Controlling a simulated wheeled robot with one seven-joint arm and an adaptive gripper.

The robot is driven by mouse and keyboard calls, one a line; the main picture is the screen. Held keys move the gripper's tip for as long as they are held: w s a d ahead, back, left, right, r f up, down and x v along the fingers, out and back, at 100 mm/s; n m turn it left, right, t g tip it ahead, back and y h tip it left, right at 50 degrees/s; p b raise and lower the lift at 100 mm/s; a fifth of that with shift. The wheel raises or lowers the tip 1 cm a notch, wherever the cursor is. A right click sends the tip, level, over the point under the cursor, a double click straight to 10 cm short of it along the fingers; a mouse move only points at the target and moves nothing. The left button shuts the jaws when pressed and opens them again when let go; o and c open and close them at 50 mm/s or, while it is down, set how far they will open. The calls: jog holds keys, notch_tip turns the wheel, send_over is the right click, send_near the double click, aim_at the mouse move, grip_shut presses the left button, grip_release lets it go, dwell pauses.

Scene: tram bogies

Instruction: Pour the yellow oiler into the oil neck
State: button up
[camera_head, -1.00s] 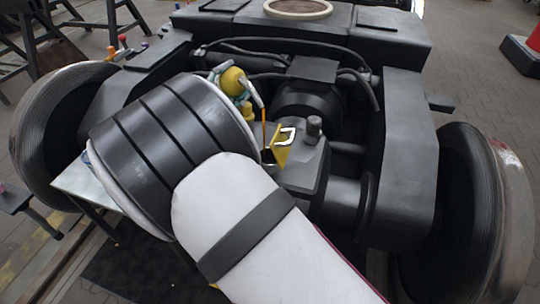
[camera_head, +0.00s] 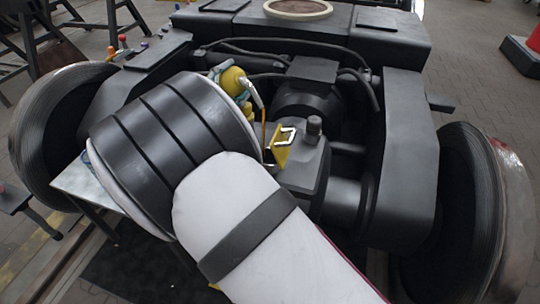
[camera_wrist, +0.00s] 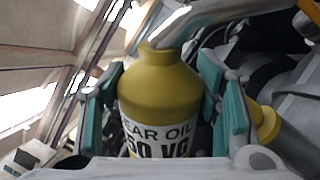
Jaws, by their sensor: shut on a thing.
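The yellow oiler (camera_head: 233,82) is up over the bogie, just beyond my wrist in the head view. In the wrist view the oiler (camera_wrist: 158,90) stands between my gripper's (camera_wrist: 155,98) two teal pads, its gear oil label facing the camera. My gripper is shut on its body. Its grey spout (camera_head: 254,93) slopes down to the right in the head view. A small yellow part (camera_head: 247,111) is below the oiler, and a yellow piece with a white loop (camera_head: 281,149) is on the dark housing. I cannot tell which part is the oil neck; my arm hides some of this area.
The dark bogie frame (camera_head: 408,150) surrounds the work area, with hoses at the back. Large wheels stand at left (camera_head: 50,130) and right (camera_head: 475,215). A grey knob (camera_head: 314,126) rises from the housing. A red cone (camera_head: 533,40) stands at far right.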

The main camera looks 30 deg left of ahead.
jog(key=shift+r, duration=0.1)
dwell(0.5)
